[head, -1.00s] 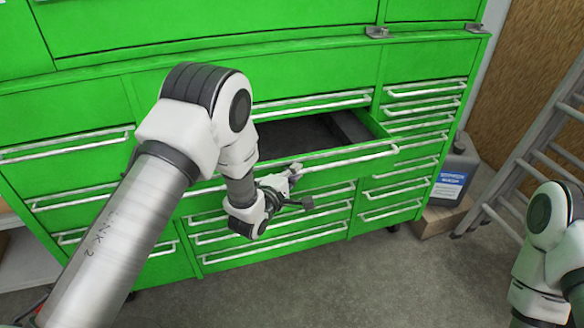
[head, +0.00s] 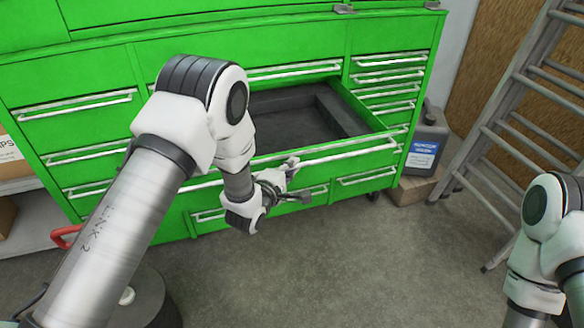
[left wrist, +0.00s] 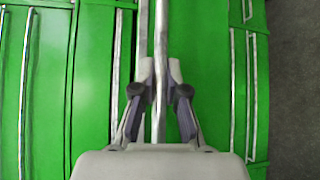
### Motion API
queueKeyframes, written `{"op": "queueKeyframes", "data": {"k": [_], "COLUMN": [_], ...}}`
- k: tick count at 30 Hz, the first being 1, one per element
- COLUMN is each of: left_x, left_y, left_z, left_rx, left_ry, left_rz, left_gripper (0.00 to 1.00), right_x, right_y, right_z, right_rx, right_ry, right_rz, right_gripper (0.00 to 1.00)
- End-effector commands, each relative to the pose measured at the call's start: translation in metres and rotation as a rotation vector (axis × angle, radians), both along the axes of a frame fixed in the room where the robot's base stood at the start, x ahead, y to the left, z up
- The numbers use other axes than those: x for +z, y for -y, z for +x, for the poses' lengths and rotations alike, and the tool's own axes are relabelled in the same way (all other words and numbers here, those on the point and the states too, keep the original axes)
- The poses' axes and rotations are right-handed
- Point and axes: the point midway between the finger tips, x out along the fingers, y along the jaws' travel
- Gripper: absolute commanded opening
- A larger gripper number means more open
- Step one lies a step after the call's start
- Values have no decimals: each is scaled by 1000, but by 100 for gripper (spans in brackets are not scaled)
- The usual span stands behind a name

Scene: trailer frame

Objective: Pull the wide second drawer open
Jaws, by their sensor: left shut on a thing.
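The wide second drawer (head: 300,118) of the green tool cabinet stands pulled out in the head view, with its dark, empty-looking inside showing. Its long silver handle (head: 345,152) runs along the top of the drawer front. My left gripper (head: 292,166) is at this handle, near the middle of the drawer front. In the left wrist view, the gripper's fingers (left wrist: 160,90) are closed around the silver handle bar (left wrist: 160,40). My left arm hides the left part of the drawer. My right arm shows at the lower right, but its gripper is out of view.
Narrow closed drawers (head: 388,75) line the cabinet's right side. A grey jug (head: 424,140) with a blue label stands on a cardboard box (head: 412,190) at the right. A metal ladder (head: 500,110) leans beyond it. The floor (head: 400,250) in front is clear.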

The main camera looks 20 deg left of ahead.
Motion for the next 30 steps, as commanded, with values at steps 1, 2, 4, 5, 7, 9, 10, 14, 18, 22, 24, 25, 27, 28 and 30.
{"op": "queueKeyframes", "data": {"k": [1, 2, 4, 5, 7, 9, 10, 14, 18, 22, 24, 25, 27, 28, 30], "left_x": [0, 0, 0, 0, 0, 0, 0, 0, 0, 2, 5, 5, 7, 9, 11], "left_y": [0, 0, 0, 0, 0, 0, 0, 0, -1, -4, -8, -9, -13, -15, -18], "left_z": [0, 0, 0, 0, 0, 0, 0, 0, -2, -18, -33, -41, -59, -67, -84], "left_rx": [1, 1, 1, 1, 1, 1, 1, 1, 1, 1, 2, 2, 3, 3, 3], "left_ry": [0, 0, 0, 0, 0, 0, 0, 0, 0, -1, -3, -4, -6, -5, -4], "left_rz": [-1, -1, -1, -1, -1, -1, -1, 0, 0, -1, -1, -2, -1, -1, -3], "left_gripper": [0, 0, 0, 0, 16, 24, 24, 24, 24, 24, 24, 24, 24, 24, 24], "right_x": [0, 0, 0, 0, 0, 0, 0, 0, 0, 0, 0, 0, 0, 0, 0], "right_y": [0, 0, 0, 0, 0, 0, 0, 0, 0, 0, 0, 0, 0, 0, 0], "right_z": [0, 0, 0, 0, 0, 0, 0, 0, 0, 0, 0, 0, 0, 0, 0], "right_rx": [0, 0, 0, 0, 0, 0, 0, 0, 0, 0, 0, 0, 0, 0, 0], "right_ry": [0, 0, 0, 0, 0, 0, 0, 0, 0, 0, 0, 0, 0, 0, 0], "right_rz": [0, 0, 0, 0, 0, 0, 0, 0, 0, 0, 0, 0, 0, 0, 0], "right_gripper": [40, 40, 40, 40, 40, 40, 40, 40, 40, 40, 40, 40, 40, 40, 40]}}
